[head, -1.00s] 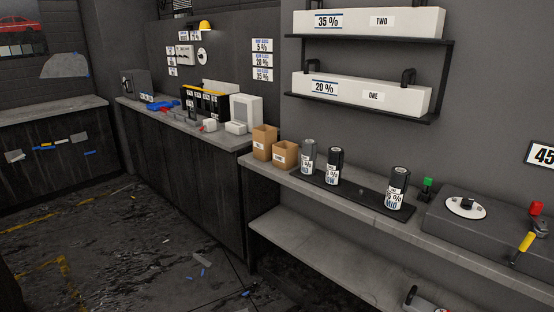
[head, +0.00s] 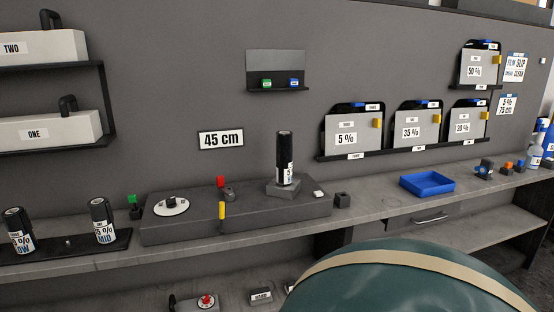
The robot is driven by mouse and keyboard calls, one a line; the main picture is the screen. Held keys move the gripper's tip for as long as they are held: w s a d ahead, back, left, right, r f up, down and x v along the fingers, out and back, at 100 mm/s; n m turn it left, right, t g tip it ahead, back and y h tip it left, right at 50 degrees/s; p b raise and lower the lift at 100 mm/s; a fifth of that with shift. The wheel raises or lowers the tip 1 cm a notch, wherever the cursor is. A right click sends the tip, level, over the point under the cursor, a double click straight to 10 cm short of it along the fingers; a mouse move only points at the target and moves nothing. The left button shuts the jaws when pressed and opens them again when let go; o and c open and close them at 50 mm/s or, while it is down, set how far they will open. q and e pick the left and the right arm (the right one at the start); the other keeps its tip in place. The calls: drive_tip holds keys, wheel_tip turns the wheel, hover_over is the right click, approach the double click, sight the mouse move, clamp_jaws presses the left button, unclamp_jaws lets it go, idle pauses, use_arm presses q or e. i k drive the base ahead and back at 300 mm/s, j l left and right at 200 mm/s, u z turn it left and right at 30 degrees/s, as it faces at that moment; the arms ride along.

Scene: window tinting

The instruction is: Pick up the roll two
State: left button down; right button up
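A long white box labelled TWO (head: 55,48) sits on the upper wall shelf at the far left, cut off by the picture edge. A second white box labelled ONE (head: 70,130) is on the shelf below it. Each has a black handle-like fitting. Neither of my grippers is in view.
The grey bench unit (head: 180,232) carries a dial, a red knob and a yellow handle. A blue tray (head: 427,185) lies on the right counter. Panels marked with percentages (head: 353,135) hang on the wall. A dark green rounded thing (head: 410,280) fills the lower right foreground.

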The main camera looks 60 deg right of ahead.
sight(284, 137)
drive_tip(key=l+z, duration=0.15)
drive_tip(key=l, duration=0.25)
drive_tip(key=i+l+z, duration=0.15)
drive_tip(key=l, duration=0.25)
drive_tip(key=l+z, duration=0.15)
drive_tip(key=l, duration=0.25)
drive_tip(key=i+l+z, duration=0.15)
drive_tip(key=l, duration=0.25)
drive_tip(key=i+l+z, duration=0.15)
drive_tip(key=l, duration=0.25)
